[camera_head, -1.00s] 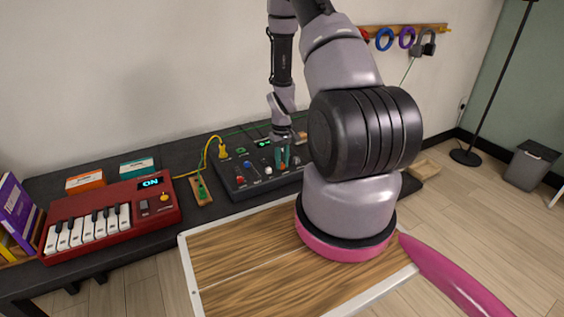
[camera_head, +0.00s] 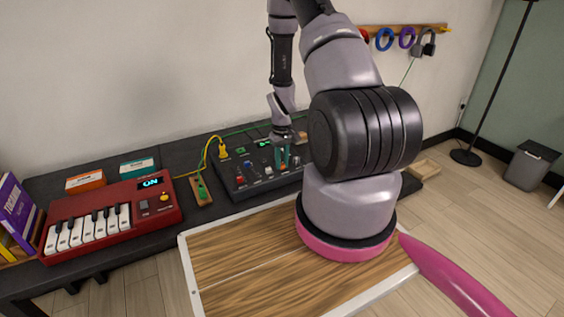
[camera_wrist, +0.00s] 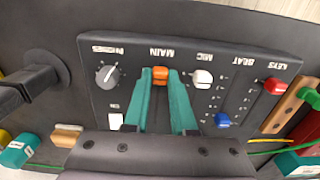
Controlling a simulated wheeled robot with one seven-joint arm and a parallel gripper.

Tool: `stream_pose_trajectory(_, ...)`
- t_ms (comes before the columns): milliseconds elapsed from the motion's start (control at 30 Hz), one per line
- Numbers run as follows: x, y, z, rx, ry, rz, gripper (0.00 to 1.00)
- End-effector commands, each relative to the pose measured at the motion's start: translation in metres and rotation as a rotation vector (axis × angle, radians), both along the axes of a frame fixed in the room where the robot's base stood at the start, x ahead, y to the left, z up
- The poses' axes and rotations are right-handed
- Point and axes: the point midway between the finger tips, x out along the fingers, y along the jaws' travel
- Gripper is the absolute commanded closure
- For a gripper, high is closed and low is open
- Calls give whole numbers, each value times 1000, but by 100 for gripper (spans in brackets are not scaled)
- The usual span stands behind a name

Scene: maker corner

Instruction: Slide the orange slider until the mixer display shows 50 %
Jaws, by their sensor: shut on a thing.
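The black mixer (camera_head: 228,182) lies on the dark table, and its panel also shows in the wrist view (camera_wrist: 135,60). The orange slider (camera_wrist: 160,73) is in the MAIN column of the panel. My gripper (camera_wrist: 162,82) has teal fingers and is shut on the orange slider, with the fingertips at its two sides. In the head view my gripper (camera_head: 283,160) reaches down onto the mixer's right half. The mixer display (camera_head: 264,143) is lit green, but its figures are too small to read. The slot under the slider is mostly hidden by the fingers.
White (camera_wrist: 202,79), blue (camera_wrist: 222,119) and red (camera_wrist: 275,86) sliders sit to the right of my fingers in the wrist view. A grey knob (camera_wrist: 107,75) is on the left. A red keyboard (camera_head: 110,215) and a plugged cable (camera_head: 210,150) are left of the mixer.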

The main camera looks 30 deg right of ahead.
Motion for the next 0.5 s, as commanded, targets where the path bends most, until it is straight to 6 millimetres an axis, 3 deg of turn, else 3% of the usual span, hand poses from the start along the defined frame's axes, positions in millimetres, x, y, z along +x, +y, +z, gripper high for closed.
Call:
stream_pose_trajectory(167,1,0,0,-1,-1,0,100)
stream_pose_trajectory(400,26,1,0,-1,-2,2,100)
stream_pose_trajectory(500,25,1,0,0,0,1,100)
